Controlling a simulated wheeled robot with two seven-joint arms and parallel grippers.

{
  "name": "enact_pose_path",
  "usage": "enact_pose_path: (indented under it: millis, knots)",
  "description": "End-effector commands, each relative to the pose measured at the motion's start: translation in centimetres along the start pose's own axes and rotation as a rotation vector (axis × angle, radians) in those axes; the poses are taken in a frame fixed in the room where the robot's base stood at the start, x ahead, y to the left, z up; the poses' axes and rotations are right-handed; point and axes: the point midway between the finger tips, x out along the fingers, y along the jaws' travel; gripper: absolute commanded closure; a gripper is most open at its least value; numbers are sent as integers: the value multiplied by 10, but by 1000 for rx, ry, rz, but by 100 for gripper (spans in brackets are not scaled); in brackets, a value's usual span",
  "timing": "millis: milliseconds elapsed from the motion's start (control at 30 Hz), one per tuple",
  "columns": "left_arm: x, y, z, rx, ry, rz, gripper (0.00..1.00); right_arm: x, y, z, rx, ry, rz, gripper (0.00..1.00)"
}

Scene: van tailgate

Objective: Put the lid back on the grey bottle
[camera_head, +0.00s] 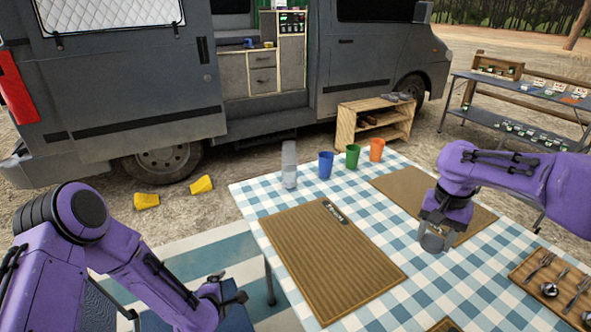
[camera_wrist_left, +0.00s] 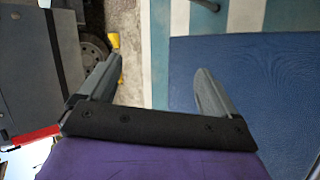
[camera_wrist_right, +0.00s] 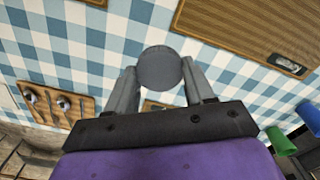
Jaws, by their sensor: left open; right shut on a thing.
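The grey bottle (camera_head: 289,164) stands upright on the checked tablecloth, near the table's far left corner. My right gripper (camera_head: 437,232) is above the right part of the table, well to the right of the bottle. It is shut on a round grey lid (camera_head: 432,243). In the right wrist view the lid (camera_wrist_right: 160,68) shows as a disc between the two fingertips. My left gripper (camera_head: 228,298) is low at the left, off the table's left side. In the left wrist view its fingers (camera_wrist_left: 158,85) are apart with nothing between them.
Blue (camera_head: 325,165), green (camera_head: 352,156) and orange (camera_head: 376,149) cups stand right of the bottle. Brown placemats (camera_head: 330,258) lie on the checked table (camera_head: 395,260). A cutlery tray (camera_head: 560,285) is at the right. A grey van (camera_head: 130,90) stands behind.

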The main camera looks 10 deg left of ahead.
Motion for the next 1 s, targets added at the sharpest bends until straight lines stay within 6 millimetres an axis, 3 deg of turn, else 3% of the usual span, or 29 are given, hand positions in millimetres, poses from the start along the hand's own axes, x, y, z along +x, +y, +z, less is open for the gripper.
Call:
enact_pose_path:
  millis: [33,233,400,500,600,700,1000]
  knots:
    - [8,33,-3,-125,-6,63,9,-1,0,0,0,0,0,75]
    - [24,160,-32,-630,-82,305,9,-2,0,0,0,0,0,75]
    - [14,259,-81,-1024,-186,501,9,-3,0,0,0,0,0,75]
    - [3,302,-113,-1213,-254,596,9,-4,0,0,0,0,0,75]
    - [-8,331,-139,-1351,-310,665,9,-4,0,0,0,0,0,75]
    - [-15,347,-155,-1431,-348,704,9,-4,0,0,0,0,0,75]
    - [-17,352,-162,-1465,-364,719,9,-4,0,0,0,0,0,75]
